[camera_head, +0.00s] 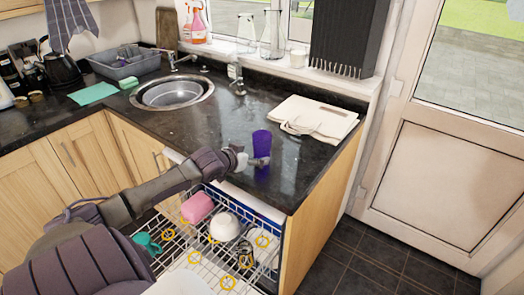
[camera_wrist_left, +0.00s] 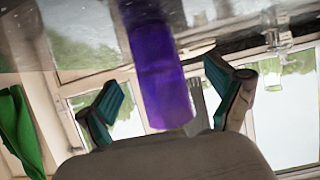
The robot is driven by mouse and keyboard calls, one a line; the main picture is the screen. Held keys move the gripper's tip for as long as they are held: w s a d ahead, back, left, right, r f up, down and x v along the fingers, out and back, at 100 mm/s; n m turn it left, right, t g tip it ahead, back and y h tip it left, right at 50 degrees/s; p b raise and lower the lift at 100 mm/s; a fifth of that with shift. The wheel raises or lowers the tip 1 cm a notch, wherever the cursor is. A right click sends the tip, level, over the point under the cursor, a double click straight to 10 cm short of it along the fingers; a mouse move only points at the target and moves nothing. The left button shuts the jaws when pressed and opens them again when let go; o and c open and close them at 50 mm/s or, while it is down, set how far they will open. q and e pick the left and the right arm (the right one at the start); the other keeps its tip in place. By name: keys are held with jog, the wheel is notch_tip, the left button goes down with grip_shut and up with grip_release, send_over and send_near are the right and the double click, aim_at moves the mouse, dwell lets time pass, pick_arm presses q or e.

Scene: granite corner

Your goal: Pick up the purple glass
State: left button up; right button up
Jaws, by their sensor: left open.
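The purple glass (camera_head: 262,143) stands upright on the dark granite counter near its front edge, above the open dishwasher. My left gripper (camera_head: 254,162) is at the glass, its fingers low beside it. In the left wrist view, turned upside down, the purple glass (camera_wrist_left: 162,85) lies between the two spread teal-padded fingers of my left gripper (camera_wrist_left: 165,92). There is a visible gap between each finger and the glass. My right gripper is not in view.
The open dishwasher rack (camera_head: 215,255) below holds a pink item (camera_head: 197,207), a white bowl (camera_head: 224,226) and a teal cup (camera_head: 146,243). A folded cream cloth bag (camera_head: 316,118) lies behind the glass to the right. The sink (camera_head: 173,92) is further left; the counter between is clear.

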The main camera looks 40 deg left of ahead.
aim_at(262, 152)
pick_arm(q)
jog(key=shift+w, duration=0.45)
jog(key=x, duration=0.4)
jog(key=shift+w+d+p, duration=0.1)
jog(key=shift+d+p, duration=0.05)
jog(key=shift+p, duration=0.25)
jog(key=c, duration=1.4)
